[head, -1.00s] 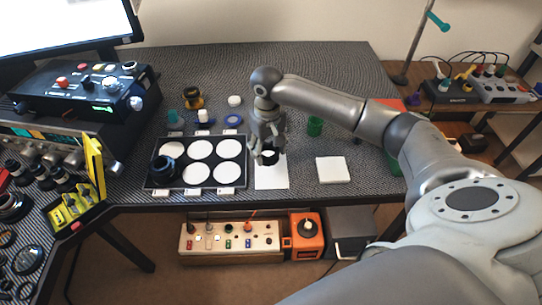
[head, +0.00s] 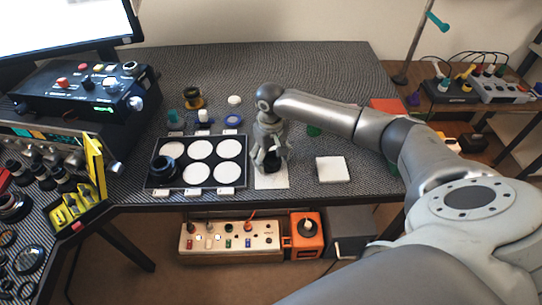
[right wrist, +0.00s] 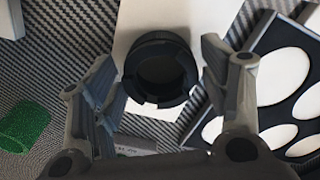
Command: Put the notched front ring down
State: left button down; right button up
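The notched front ring (right wrist: 135,80) is a dark ring with notches in its rim. In the right wrist view it appears to sit on a white sheet, between the fingers of my right gripper (right wrist: 165,75). A small gap shows beside the ring at the fingers, so the gripper looks open around it. In the head view my right gripper (head: 270,158) is low over the white sheet (head: 270,183), and the dark ring shows partly between its fingers. My left gripper is not in view.
A black tray (head: 182,167) with white round pads is left of the sheet; a dark lens part (head: 163,172) sits in it. A white square block (head: 332,169) is to the right. A green cylinder (head: 314,130) stands behind, partly hidden by my arm.

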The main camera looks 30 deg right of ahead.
jog(key=shift+o, duration=0.2)
notch_tip(320, 180, up, 12)
jog(key=shift+r, duration=0.2)
dwell(0.4)
jog(key=shift+f, duration=0.1)
dwell(0.3)
